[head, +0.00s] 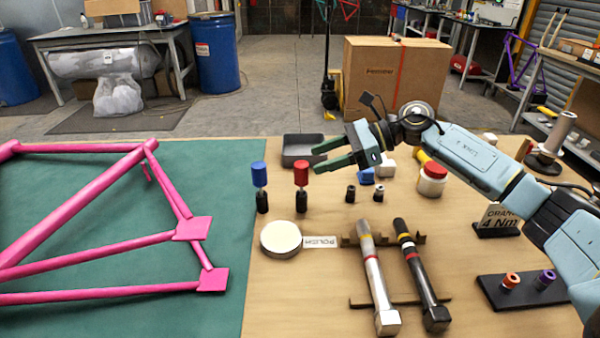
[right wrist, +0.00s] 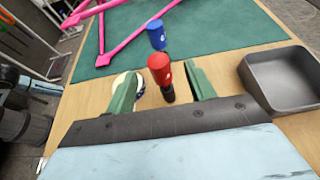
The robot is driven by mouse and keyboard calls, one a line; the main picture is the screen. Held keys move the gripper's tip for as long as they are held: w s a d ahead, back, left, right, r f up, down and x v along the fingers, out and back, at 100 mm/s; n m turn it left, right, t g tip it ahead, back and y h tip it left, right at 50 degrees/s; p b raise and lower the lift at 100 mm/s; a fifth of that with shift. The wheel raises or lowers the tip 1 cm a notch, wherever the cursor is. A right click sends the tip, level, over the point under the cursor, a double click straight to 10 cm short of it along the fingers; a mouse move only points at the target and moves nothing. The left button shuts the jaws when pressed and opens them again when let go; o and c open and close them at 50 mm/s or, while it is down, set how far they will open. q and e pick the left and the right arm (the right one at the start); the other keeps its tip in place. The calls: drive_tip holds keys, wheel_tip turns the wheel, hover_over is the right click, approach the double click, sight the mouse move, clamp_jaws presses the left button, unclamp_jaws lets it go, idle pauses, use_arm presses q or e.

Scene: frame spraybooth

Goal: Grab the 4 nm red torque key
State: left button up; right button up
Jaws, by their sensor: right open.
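The red torque key (head: 301,173) stands upright on the wooden tabletop, with a red handle above a black lower part. No 4 nm marking is readable on it. My right gripper (head: 317,158) comes in from the right with its green fingers open and empty, close to the red handle in the head view. In the right wrist view the red key (right wrist: 160,70) shows between the two open fingers; I cannot tell whether they touch it. A blue key (head: 258,174) stands left of it, and beyond it in the right wrist view (right wrist: 156,35). My left gripper is not in view.
A dark tray (head: 300,161) lies behind the keys. A round tin (head: 281,239), a silver tool (head: 375,280) and a black tool (head: 424,280) lie in front. An "ORANGE 4 Nm" sign (head: 498,217) stands right.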

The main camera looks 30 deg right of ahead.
sight(301, 187)
drive_tip(key=x, duration=0.7)
drive_tip(key=shift+a+f, duration=0.2)
drive_tip(key=shift+a, duration=0.05)
drive_tip(key=shift+s, duration=0.1)
drive_tip(key=c, duration=1.1)
